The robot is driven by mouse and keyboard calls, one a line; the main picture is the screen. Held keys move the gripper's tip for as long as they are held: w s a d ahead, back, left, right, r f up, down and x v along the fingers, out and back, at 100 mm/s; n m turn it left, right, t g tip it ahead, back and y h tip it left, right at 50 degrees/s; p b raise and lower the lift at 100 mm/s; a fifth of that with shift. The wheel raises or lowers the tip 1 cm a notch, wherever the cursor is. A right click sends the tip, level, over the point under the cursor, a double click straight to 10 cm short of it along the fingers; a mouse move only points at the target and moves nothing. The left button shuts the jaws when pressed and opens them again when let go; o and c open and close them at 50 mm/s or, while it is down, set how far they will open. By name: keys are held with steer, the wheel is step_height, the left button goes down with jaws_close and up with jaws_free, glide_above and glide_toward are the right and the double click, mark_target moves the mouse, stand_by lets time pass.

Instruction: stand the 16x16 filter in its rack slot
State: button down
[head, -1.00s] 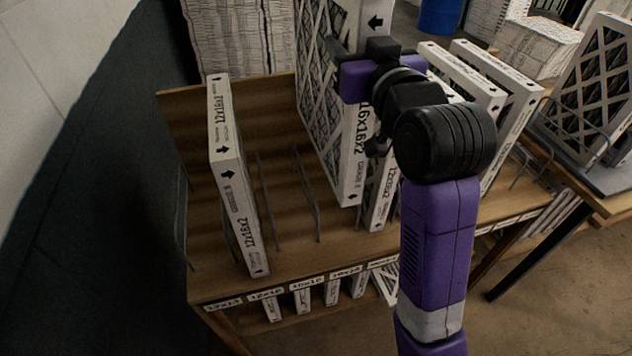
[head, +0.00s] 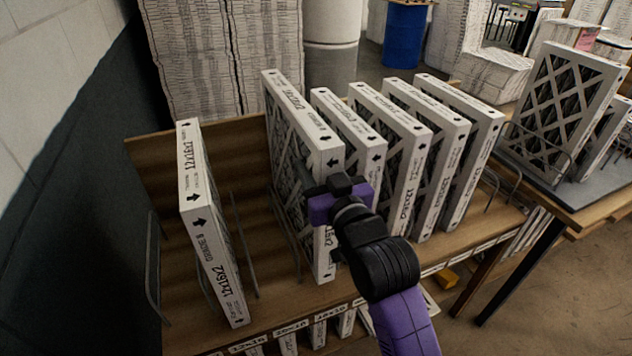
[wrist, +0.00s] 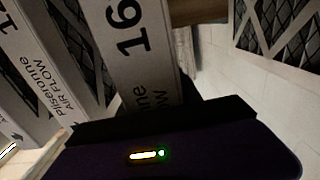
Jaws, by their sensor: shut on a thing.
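The 16x16 filter (head: 304,134) is a white-framed panel with a dark pleated face and a printed edge. It stands upright in the wooden rack (head: 262,312), left of the row of other filters. My gripper (head: 328,212) is shut on its near edge. In the wrist view, the filter's edge with "16" (wrist: 133,40) runs up from my gripper (wrist: 160,112). The filter's lower end is close to the shelf near a wire divider (head: 285,235); I cannot tell whether it touches the shelf.
A 12x16x2 filter (head: 208,235) stands at the left, with empty wire slots right of it. Several filters (head: 402,170) stand close on the right. A side table (head: 578,195) holds more filters. A dark wall is at far left.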

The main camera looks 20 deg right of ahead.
steer(key=shift+f, duration=1.85)
steer(key=shift+f, duration=0.2)
steer(key=c, duration=0.8)
jaws_free()
steer(key=shift+c, duration=0.2)
steer(key=s+b, duration=0.1)
steer(key=s, duration=1.1)
steer(key=shift+r, duration=0.15)
